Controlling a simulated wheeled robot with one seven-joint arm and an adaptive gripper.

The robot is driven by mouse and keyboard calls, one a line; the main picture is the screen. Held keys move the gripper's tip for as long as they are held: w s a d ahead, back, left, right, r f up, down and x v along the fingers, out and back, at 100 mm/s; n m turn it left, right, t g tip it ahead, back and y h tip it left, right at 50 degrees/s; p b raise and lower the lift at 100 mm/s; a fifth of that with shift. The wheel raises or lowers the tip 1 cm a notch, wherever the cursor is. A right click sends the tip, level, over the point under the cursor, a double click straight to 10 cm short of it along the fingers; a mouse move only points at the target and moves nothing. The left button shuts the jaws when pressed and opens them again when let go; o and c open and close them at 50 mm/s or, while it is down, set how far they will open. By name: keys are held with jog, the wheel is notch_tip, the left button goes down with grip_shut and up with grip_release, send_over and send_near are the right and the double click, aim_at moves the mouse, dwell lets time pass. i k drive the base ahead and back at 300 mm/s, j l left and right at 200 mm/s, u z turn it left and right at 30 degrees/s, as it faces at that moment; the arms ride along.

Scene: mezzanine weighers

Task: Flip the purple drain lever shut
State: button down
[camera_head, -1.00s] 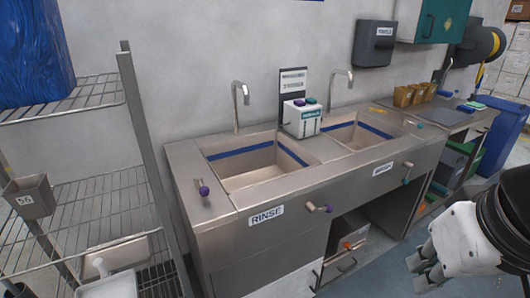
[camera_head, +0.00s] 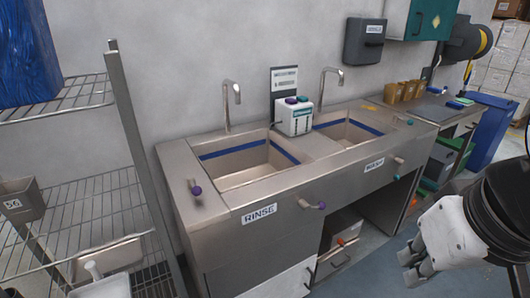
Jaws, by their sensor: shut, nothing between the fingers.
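A second purple-knobbed lever (camera_head: 195,188) stands on the counter top left of the rinse basin (camera_head: 237,166). The picture does not label which one is the drain lever. My gripper (camera_head: 409,267) is at the lower right, in front of the sink unit, shut and empty. It is well apart from both purple levers.
A wire shelf rack (camera_head: 95,190) stands at the left. A white dispenser box (camera_head: 294,118) stands between the basins. Open floor lies before the unit.

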aim_at(315, 206)
jog(key=i+j+z, duration=0.1)
jog(key=i, duration=0.35)
jog(key=i+j+z, duration=0.1)
jog(key=i, duration=0.3)
